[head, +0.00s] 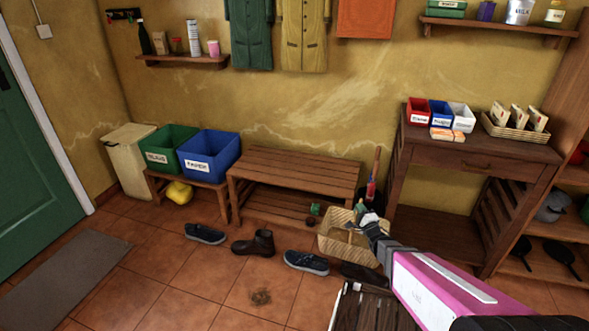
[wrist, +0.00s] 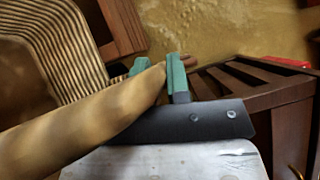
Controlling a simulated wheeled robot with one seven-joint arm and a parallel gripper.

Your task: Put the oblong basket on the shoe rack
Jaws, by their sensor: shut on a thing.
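The oblong basket (head: 338,246) is pale woven wicker, in the head view at the front right corner of the shoe rack. The shoe rack (head: 290,166) is a low brown slatted bench with a lower slatted shelf (head: 270,208). My gripper (head: 364,214) is shut on a tan part of the basket, its handle or rim. In the wrist view that tan part (wrist: 90,115) passes between my teal fingertips (wrist: 157,72), with ribbed wicker at the upper left. I cannot tell whether the basket touches the floor.
Shoes lie before the rack: a dark shoe (head: 205,233), a brown boot (head: 254,243) and a blue shoe (head: 306,262). The rack's top is bare. A small green item (head: 315,209) is near its lower right. A wooden desk (head: 480,150) stands right; a dark slatted piece (head: 374,308) is in front.

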